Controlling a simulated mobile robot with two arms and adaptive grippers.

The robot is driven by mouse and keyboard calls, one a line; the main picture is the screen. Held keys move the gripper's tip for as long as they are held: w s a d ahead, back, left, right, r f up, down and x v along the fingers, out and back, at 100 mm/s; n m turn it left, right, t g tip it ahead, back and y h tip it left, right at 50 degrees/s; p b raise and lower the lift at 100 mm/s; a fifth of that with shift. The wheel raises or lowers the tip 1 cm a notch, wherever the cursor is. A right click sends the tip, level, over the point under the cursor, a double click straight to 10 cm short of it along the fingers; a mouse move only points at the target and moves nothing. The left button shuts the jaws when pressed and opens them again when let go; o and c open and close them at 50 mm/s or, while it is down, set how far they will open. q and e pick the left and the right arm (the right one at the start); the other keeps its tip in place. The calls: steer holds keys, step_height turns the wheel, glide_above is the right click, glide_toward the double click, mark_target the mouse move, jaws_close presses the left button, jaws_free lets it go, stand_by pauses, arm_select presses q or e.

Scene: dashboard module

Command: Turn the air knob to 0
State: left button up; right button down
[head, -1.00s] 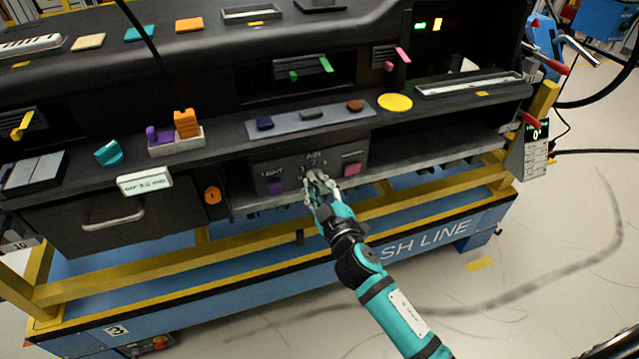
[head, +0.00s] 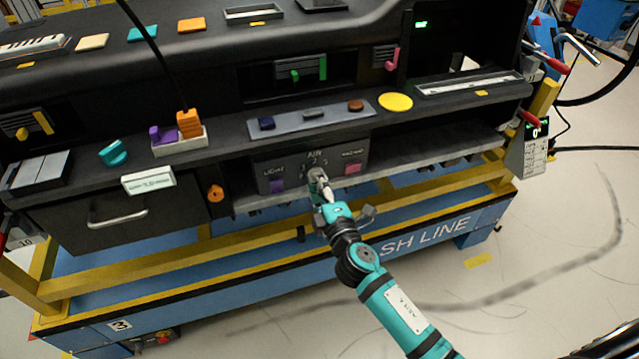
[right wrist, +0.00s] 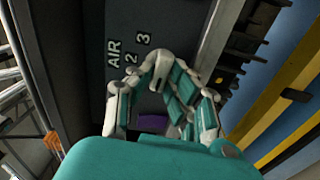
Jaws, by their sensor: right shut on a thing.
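The AIR control panel (head: 268,168) is dark grey, low at the front middle of the black dashboard, with the label AIR and numbers on it. In the right wrist view the label AIR and the numbers 2 and 3 show on the panel (right wrist: 122,22). The air knob (right wrist: 160,66) looks pale grey and is mostly hidden by fingers. My right gripper (head: 319,178) is at the panel, shut on the air knob, with its fingers on both sides of it. The knob's exact setting cannot be read. My left gripper is not in view.
A purple LIGHT button (head: 277,186) and a pink button (head: 352,168) flank the knob. An orange knob (head: 215,194) and a drawer (head: 105,215) lie left. A grey shelf (head: 430,158) is at right. The yellow frame rail (head: 250,238) runs below.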

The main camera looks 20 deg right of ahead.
steer(key=shift+n, duration=0.5)
steer(key=c, duration=1.3)
jaws_free()
steer(key=s, duration=1.2)
steer(key=shift+d, duration=0.2)
